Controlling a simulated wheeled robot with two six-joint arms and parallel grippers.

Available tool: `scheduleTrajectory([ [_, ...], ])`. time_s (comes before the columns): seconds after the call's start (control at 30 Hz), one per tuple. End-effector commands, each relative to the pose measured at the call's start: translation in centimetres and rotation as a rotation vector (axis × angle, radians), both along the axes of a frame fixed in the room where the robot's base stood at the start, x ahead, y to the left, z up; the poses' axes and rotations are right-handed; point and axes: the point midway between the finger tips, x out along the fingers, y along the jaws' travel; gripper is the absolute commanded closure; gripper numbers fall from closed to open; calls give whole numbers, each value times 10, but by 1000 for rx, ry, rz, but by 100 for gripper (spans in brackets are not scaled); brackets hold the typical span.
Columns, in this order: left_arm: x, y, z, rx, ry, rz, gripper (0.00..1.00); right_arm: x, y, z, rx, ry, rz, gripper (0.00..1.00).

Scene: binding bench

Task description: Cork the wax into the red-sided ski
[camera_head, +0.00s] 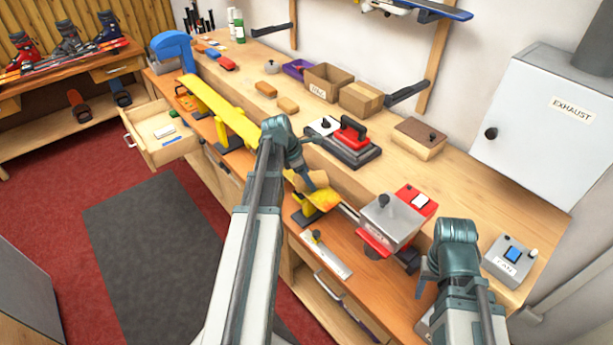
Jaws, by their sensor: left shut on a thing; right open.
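A long yellow ski (222,104) lies along the front of the bench on yellow-and-black supports. Its middle is hidden behind my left arm, and a yellow stretch (323,197) shows again beyond it. The colour of its sides is not clear. My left gripper (310,182) is shut on a tan block (312,181), which looks like the cork, at the upper face of the ski. I cannot tell whether the block touches it. My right gripper (426,280) is open, low at the bench's front right, its fingers mostly hidden by its own wrist. Wax on the ski cannot be made out.
A grey box with a red base (392,220) stands near the ski's right end. A drawer (160,134) juts out at left. A grey switch box (511,262) sits far right.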

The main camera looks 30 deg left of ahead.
Motion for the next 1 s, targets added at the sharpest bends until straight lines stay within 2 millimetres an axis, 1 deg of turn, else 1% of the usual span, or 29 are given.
scheduleTrajectory([
  [0.03, -3, -5, -1, 0, 5, -5, 76, 0, 0, -1, 0, 0, 0, 50],
  [0.33, -12, -28, 0, 0, 6, -5, 76, 0, 0, 1, 0, 0, 0, 50],
  [0.43, -13, -32, 1, -1, 5, -4, 76, 0, 0, 1, 0, 0, 0, 50],
  [0.7, -13, -35, 1, -1, 3, -3, 76, 0, 0, 1, 0, 0, 0, 50],
  [1.0, -21, -57, 3, 0, 1, -3, 76, 0, 0, 3, 0, 0, 0, 50],
])
